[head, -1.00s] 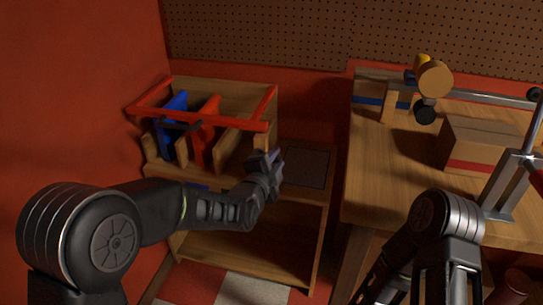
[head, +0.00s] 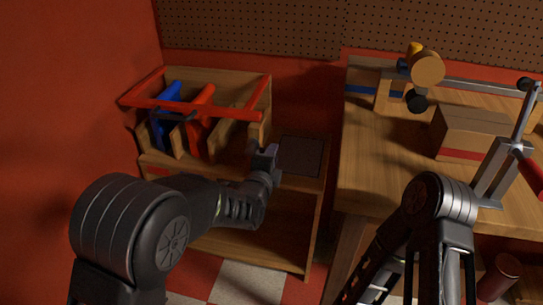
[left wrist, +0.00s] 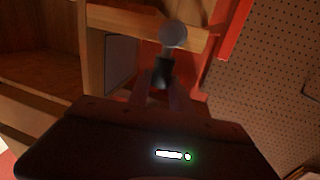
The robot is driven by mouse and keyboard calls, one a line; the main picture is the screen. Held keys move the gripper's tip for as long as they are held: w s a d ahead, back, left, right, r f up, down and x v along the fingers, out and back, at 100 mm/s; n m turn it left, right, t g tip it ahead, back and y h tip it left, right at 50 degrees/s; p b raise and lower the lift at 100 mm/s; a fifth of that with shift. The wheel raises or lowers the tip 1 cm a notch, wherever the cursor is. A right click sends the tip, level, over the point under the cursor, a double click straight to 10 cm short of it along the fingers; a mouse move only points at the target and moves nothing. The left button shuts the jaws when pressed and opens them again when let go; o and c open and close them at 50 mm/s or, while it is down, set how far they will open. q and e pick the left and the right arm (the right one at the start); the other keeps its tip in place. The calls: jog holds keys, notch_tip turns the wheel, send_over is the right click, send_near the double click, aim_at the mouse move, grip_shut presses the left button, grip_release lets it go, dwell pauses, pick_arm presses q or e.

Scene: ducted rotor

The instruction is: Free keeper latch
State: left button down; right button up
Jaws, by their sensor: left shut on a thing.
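The wooden rack (head: 226,150) stands at the left in the head view, with a red bar frame (head: 190,111) across its top. A blue panel (head: 163,125) and a red panel (head: 201,120) stand in its slots. My left gripper (head: 264,158) is at the rack's right front end. In the left wrist view its fingers (left wrist: 160,88) are shut around the dark lower part of a small piece with a round grey knob (left wrist: 173,35), seemingly the keeper latch. The knob appears in front of a wooden rail; whether it touches the rail cannot be told. My right gripper is out of view.
A workbench (head: 375,150) at the right holds a cardboard box (head: 472,133), a metal post with a red handle (head: 504,160) and a rod fixture with a wooden disc (head: 427,68). A dark flat panel (head: 301,155) lies right of the rack. The lower shelf (head: 255,235) looks empty.

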pick_arm(q)
jog(key=c, duration=1.2)
grip_release()
jog(key=shift+o, duration=0.2)
jog(key=p+v, duration=0.1)
jog(key=v, duration=0.6)
jog(key=shift+s, duration=0.4)
jog(key=shift+a, duration=0.1)
